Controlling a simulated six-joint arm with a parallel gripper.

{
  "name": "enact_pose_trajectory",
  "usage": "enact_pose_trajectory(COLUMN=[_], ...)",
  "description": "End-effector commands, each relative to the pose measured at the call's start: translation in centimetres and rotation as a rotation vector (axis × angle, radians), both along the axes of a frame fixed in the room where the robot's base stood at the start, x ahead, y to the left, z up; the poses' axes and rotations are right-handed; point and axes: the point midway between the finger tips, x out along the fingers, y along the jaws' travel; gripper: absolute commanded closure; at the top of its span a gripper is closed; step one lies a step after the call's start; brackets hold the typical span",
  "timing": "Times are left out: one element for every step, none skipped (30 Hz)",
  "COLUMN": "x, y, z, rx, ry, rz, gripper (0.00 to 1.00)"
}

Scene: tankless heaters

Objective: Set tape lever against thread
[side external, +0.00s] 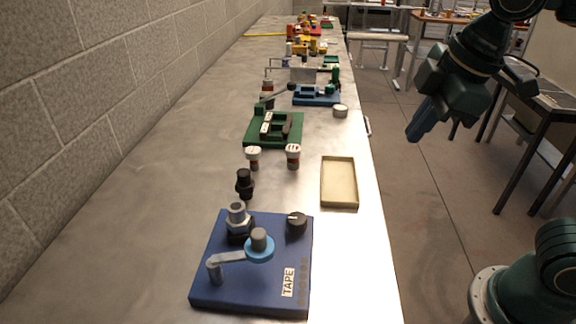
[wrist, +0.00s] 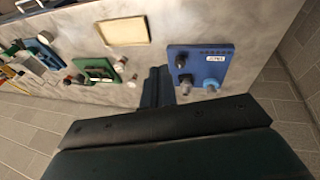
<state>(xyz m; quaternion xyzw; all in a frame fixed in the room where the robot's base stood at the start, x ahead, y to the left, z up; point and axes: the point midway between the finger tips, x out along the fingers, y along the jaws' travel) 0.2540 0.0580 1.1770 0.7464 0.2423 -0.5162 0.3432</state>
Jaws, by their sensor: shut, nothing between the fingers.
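A blue board labelled TAPE (side external: 215,288) lies at the near end of the bench; it also shows in the wrist view (wrist: 212,72). A black dial (side external: 297,223) sits at the board's back right. My gripper (side external: 416,132) is shut and empty, off the bench's right side and well apart from the board. Its fingers show in the wrist view (wrist: 157,86).
A shallow beige tray (side external: 339,205) lies behind the board near the right edge. A black fitting (side external: 244,184) and two small white-capped jars (side external: 293,157) stand behind it. A green board (side external: 257,137) and a blue board (side external: 316,100) are farther back. A block wall (side external: 90,100) borders the left.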

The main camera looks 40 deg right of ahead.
Motion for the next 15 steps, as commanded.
enact_pose_trajectory(x=[0.6,0.9,1.3,1.6,1.9,2.2,2.5,2.7,3.0,3.2,3.4,3.6,3.8,3.9,4.1], y=[1.0,1.4,2.1,2.6,3.1,3.8,4.3,4.9,5.7,6.3,6.9,7.7,8.3,9.0,9.8], z=[0.1,0.1,0.2,0.2,0.2,0.3,0.3,0.3,0.3,0.2,0.2,0.1,0.1,0.0,0.0], rx=[-0.025,-0.041,-0.061,-0.075,-0.090,-0.110,-0.126,-0.140,-0.159,-0.173,-0.187,-0.207,-0.221,-0.235,-0.253], ry=[0.012,0.016,0.023,0.028,0.033,0.040,0.046,0.051,0.057,0.062,0.066,0.074,0.078,0.084,0.090], rz=[0.067,0.105,0.157,0.194,0.233,0.286,0.323,0.362,0.414,0.451,0.492,0.543,0.582,0.621,0.673], gripper=[1.00,1.00,1.00,1.00,1.00,1.00,1.00,1.00,1.00,1.00,1.00,1.00,1.00,1.00,1.00])
